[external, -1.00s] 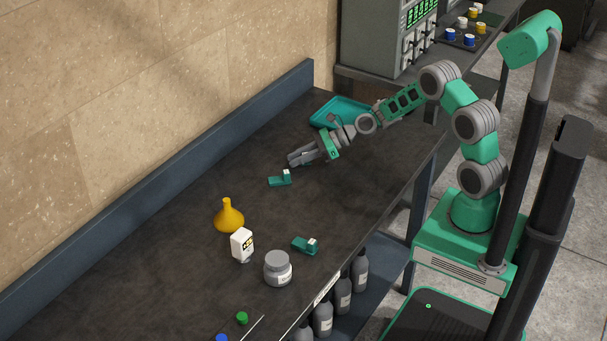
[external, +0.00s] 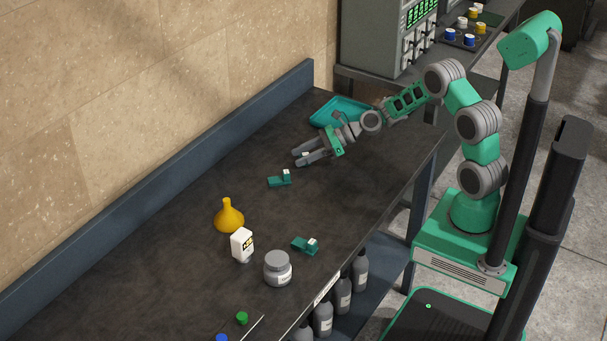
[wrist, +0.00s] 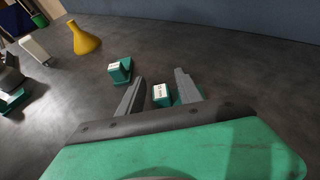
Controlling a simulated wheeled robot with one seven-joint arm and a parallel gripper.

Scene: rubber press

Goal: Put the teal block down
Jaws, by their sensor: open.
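My gripper (external: 297,158) is open low over the bench, its two fingers apart. In the wrist view, my gripper (wrist: 160,78) has a teal block (wrist: 176,98) with a white labelled top between its fingers, with gaps beside it. In the external view only a small pale part of this block (external: 305,155) shows between the fingers. It looks to be at the bench top, but its underside is hidden. A second teal block (external: 280,181) with a white top lies just in front, and shows at left in the wrist view (wrist: 119,71).
A third teal block (external: 304,245) lies near the grey jar (external: 278,269). A teal tray (external: 335,108) lies behind my gripper. The bench left of my gripper is clear up to the blue back rail (external: 180,172).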

